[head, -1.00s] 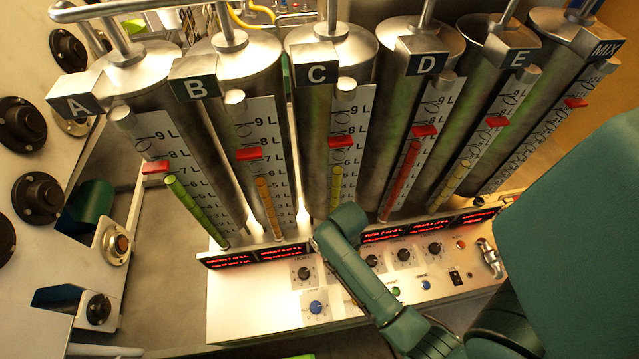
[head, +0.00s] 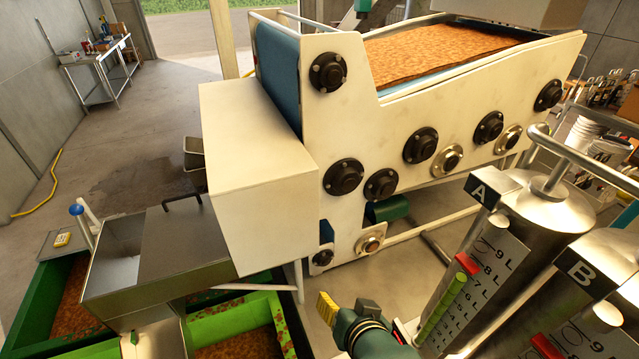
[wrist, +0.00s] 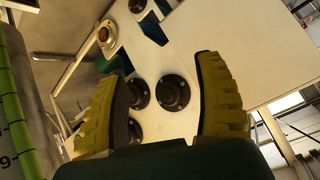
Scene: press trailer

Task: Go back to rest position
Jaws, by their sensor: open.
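My gripper (head: 328,308) shows at the bottom middle of the head view, with one yellow ribbed pad visible at the end of my green arm. In the wrist view both yellow pads of my gripper (wrist: 168,105) stand wide apart with nothing between them. Behind them is the cream side plate of the press (wrist: 190,65) with black round bearings. In the head view the gripper is in front of and below the press (head: 400,135), left of tank A (head: 545,225). I cannot tell its exact distance from either.
Tank B (head: 615,265) stands at the right edge. A metal chute (head: 170,240) and green bins (head: 235,325) of orange-brown mash are at the lower left. A workbench (head: 95,70) stands far left on open concrete floor. In the wrist view a green level column (wrist: 15,125) is close at left.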

